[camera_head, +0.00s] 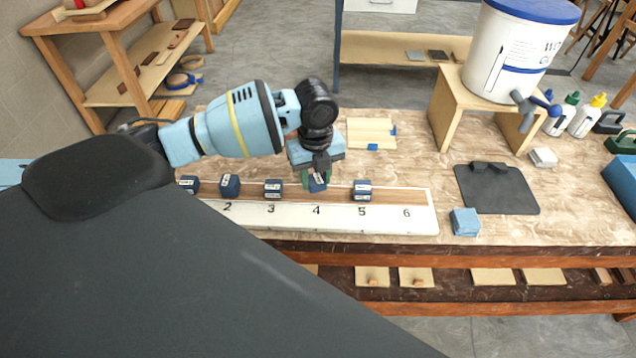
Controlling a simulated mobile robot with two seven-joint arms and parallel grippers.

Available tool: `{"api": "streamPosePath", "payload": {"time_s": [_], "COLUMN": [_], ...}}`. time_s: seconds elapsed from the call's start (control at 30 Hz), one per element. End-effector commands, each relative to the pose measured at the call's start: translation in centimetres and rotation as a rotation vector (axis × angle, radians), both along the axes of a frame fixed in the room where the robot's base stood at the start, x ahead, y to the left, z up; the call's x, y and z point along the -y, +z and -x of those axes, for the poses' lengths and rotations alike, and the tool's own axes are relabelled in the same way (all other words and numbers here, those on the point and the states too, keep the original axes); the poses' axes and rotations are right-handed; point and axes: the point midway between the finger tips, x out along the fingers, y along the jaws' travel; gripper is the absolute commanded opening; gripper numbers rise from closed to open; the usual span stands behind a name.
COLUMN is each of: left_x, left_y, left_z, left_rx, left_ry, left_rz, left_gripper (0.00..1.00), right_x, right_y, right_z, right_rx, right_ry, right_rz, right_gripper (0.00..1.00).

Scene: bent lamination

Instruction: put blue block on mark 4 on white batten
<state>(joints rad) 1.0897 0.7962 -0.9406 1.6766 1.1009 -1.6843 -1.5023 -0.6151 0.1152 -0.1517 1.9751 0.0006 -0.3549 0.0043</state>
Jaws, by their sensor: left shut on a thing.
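The white batten (387,222) lies along the bench's front, with printed numbers on its face; 2 to 6 show and its left end is hidden by my dark body. Mark 4 (316,210) is near its middle. My left gripper (317,180) is shut on a blue block (317,184), which looks tilted, just above or at the wooden strip behind mark 4; I cannot tell whether it touches. My right gripper is not in view.
A light blue block (466,222) stands right of the batten, near a black mat (497,188). A wooden stand (447,115) carries a white bucket (512,55). Bottles (585,116) stand at right. Thin wooden pieces (371,133) lie behind the gripper. The strip behind mark 6 is clear.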

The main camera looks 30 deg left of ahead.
Motion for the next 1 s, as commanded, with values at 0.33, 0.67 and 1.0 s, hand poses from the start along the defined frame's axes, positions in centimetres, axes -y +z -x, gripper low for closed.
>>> {"api": "streamPosePath", "payload": {"time_s": [0.33,0.67,1.0], "left_x": [-0.1,-0.1,-0.1], "left_y": [-2.8,-3.5,-3.8], "left_z": [-0.8,-0.8,-0.8], "left_rx": [0.0,0.004,0.001], "left_ry": [0.0,-0.001,-0.001], "left_rz": [0.0,0.0,0.0], "left_gripper": [0.04,0.04,0.58], "right_x": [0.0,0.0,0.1], "right_y": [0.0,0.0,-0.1], "right_z": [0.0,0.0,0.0], "right_rx": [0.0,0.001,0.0], "right_ry": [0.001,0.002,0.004], "right_rz": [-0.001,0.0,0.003], "right_gripper": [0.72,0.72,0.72]}}
